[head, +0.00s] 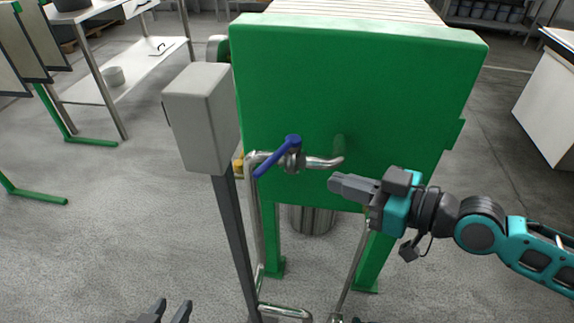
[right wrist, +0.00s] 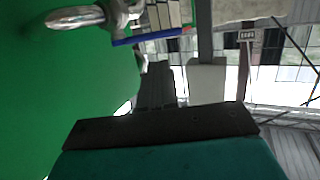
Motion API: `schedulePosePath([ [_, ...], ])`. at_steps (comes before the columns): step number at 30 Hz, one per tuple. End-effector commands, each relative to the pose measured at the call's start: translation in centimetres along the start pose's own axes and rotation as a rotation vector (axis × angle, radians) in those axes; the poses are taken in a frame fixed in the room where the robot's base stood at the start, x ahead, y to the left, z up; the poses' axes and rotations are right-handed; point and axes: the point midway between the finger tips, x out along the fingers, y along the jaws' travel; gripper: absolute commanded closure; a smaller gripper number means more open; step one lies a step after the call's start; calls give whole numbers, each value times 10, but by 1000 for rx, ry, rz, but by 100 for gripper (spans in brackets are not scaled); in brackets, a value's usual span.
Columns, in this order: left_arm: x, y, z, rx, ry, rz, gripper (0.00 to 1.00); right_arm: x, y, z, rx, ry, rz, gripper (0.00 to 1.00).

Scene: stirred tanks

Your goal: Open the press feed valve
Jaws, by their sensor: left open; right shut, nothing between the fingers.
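The press feed valve has a blue lever (head: 272,160) on a steel body (head: 293,161) in the pipe in front of the green press. The lever slants down to the left from its pivot, across the pipe line. In the right wrist view the blue lever (right wrist: 150,37) shows at the top, beside the shiny valve body (right wrist: 118,14). My right gripper (head: 334,184) is shut and empty, right of and slightly below the valve, apart from the lever. It also shows in the right wrist view (right wrist: 160,75). My left gripper (head: 172,314) is open and empty at the bottom edge.
The green press (head: 350,95) stands behind the valve. A grey box (head: 202,115) on a dark post stands close left of the lever. Steel pipes (head: 254,225) run down to the floor. A white-shelved table (head: 130,70) stands back left. The floor at left is mostly clear.

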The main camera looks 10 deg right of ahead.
Motion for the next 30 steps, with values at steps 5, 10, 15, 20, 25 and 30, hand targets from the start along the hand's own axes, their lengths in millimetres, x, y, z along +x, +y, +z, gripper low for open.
schedulePosePath([
  [5, -2, 0, 2, -1, -7, 0, 57, 22, 1, -2, 2, 6, 2, 100],
  [10, -2, 0, 2, -1, -8, -1, 57, 45, 1, -2, 1, 7, 2, 100],
  [15, -2, 0, 2, -2, -8, -1, 57, 71, 0, -2, 0, 6, 1, 100],
  [20, -2, 0, 2, -6, -7, -2, 57, 94, 0, -1, 0, 3, 0, 100],
  [25, -1, 2, 2, -12, -6, -2, 57, 111, 0, 0, -1, 1, 0, 100],
  [30, -1, 2, 2, -13, -6, -2, 57, 117, 0, 0, -2, -1, 0, 100],
])
